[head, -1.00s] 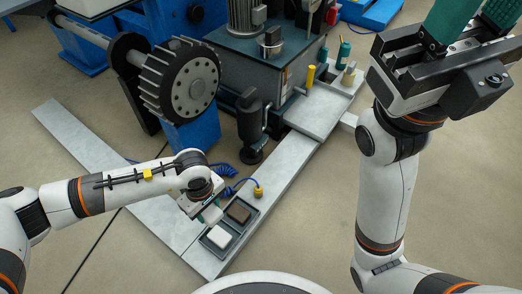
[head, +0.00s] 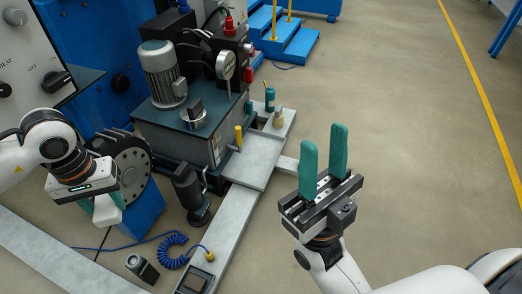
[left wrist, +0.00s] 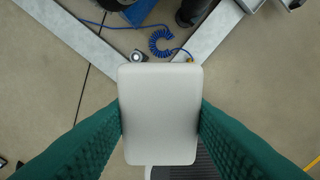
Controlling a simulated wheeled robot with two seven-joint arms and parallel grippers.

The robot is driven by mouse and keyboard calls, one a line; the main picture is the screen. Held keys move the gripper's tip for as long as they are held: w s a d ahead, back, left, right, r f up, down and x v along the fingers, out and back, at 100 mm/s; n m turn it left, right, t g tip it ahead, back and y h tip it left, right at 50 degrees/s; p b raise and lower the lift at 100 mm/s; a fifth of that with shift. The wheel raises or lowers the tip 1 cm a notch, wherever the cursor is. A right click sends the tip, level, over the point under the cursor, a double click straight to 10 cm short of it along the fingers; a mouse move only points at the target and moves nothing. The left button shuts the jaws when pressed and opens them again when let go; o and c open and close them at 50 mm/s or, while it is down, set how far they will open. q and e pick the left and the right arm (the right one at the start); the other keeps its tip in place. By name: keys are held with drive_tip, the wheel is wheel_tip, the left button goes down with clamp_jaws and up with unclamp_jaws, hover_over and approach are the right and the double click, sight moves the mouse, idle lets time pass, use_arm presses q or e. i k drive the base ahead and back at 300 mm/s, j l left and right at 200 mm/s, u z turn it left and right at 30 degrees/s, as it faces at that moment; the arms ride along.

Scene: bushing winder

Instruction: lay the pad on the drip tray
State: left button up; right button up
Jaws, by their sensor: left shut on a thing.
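My left gripper (head: 103,208) is shut on the white pad (left wrist: 160,115), held in the air at the left in the head view. In the left wrist view the pad is a pale rounded rectangle between both teal fingers. A shallow grey tray (head: 256,172), which looks like the drip tray, lies beside the hydraulic unit in the head view, to the right of the pad. Nothing lies on its front part. My right gripper (head: 323,165) is open and empty, its teal fingers pointing up, right of the tray.
A yellow cylinder (head: 238,138) and a green bottle (head: 269,99) stand by the tray. The dark motor unit (head: 186,190), coiled blue hose (head: 173,250) and small black-and-silver device (head: 142,268) are in front. A dark parts tray (head: 195,281) is cut off at the bottom.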

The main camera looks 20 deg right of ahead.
sight(258, 159)
drive_tip(key=i+l, duration=0.2)
drive_tip(key=l, duration=0.2)
drive_tip(key=i+l+u, duration=0.1)
drive_tip(key=l, duration=0.25)
drive_tip(key=i+l, duration=0.3)
drive_tip(key=i+l+u, duration=0.1)
drive_tip(key=l, duration=0.4)
drive_tip(key=i+l+u, duration=0.1)
drive_tip(key=i+l, duration=0.15)
drive_tip(key=l, duration=0.15)
drive_tip(key=i+l, duration=0.15)
drive_tip(key=l, duration=0.25)
drive_tip(key=i+l+u, duration=0.1)
drive_tip(key=l, duration=0.35)
drive_tip(key=i+l, duration=0.2)
drive_tip(key=l, duration=0.2)
